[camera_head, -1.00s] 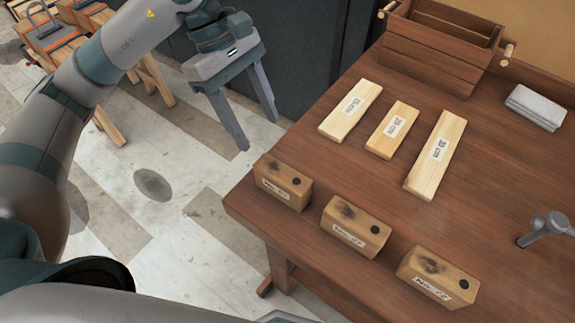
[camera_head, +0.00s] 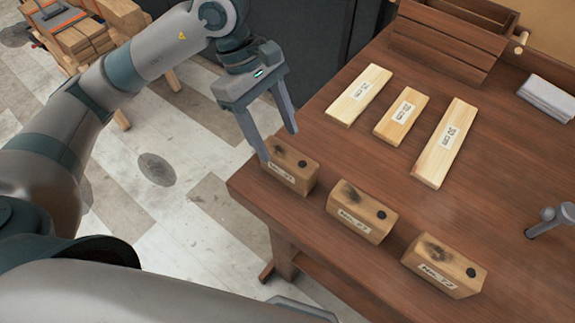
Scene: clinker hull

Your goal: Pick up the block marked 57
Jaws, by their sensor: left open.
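Three wooden blocks with dark marks and small paper labels stand in a row along the table's near edge: a left block (camera_head: 298,164), a middle block (camera_head: 362,211) and a right block (camera_head: 444,264). The labels are small and slanted; I cannot surely read which one says 57. The middle one looks like 27 and the right one like 72 or 73. My left gripper (camera_head: 279,147) is open, fingers pointing down, at the far left end of the left block. One finger overlaps that block in the picture; I cannot tell whether it touches. My right gripper is not in view.
Three pale boards, left (camera_head: 360,95), middle (camera_head: 401,116) and right (camera_head: 445,143), lie behind the blocks on the table (camera_head: 340,150). A wooden crate (camera_head: 450,45), a folded grey cloth (camera_head: 548,98) and a grey metal tool (camera_head: 550,218) are farther back and right.

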